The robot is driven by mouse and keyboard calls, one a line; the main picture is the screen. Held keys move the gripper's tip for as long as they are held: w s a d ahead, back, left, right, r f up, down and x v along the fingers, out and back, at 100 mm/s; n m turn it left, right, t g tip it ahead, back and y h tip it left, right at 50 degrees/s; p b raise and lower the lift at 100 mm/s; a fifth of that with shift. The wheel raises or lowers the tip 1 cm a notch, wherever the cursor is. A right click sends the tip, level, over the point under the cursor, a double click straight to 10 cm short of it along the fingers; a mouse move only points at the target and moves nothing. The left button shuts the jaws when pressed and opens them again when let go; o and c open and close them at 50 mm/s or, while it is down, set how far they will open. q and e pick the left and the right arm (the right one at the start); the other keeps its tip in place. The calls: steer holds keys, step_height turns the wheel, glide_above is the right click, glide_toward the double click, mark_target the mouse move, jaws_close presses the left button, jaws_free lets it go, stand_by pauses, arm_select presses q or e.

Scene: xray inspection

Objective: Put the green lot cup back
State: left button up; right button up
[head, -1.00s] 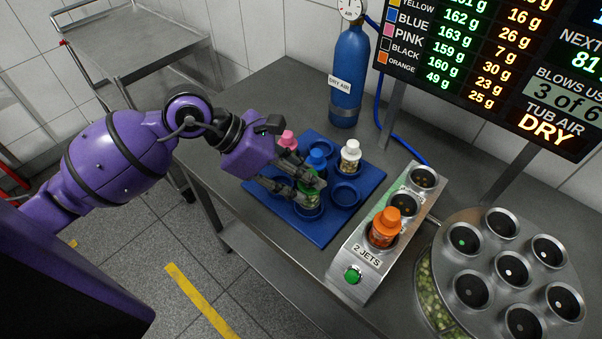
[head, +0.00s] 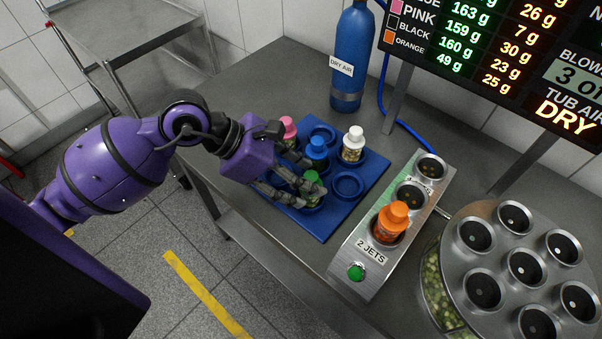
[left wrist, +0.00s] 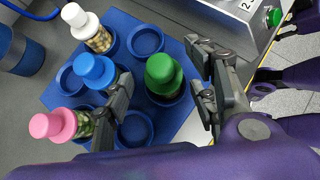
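The green lot cup (head: 312,184) stands in a front ring of the blue tray (head: 322,232). In the left wrist view the green cup (left wrist: 162,76) sits inside its ring, seen from above. My left gripper (head: 294,190) is around it, with one finger on each side; the left wrist view shows gaps between the fingers (left wrist: 160,100) and the cup. The blue (head: 316,148), pink (head: 287,129) and white (head: 354,143) cups stand in other rings. The orange cup (head: 391,222) is in the jet block (head: 372,258). Purple and dark parts of mine show at the left wrist view's right edge; whether they include my right gripper is unclear.
A blue air cylinder (head: 351,58) stands behind the tray. A round metal carousel (head: 500,238) with several wells is at the right. The display board (head: 500,60) overhangs the back. Some tray rings, such as the one (head: 349,186) right of the green cup, are empty.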

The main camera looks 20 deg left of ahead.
steer(key=shift+s+d, duration=0.1)
steer(key=shift+s, duration=0.05)
arm_select(q)
steer(key=shift+r, duration=0.25)
steer(key=v, duration=1.2)
arm_select(e)
steer(key=shift+r, duration=0.15)
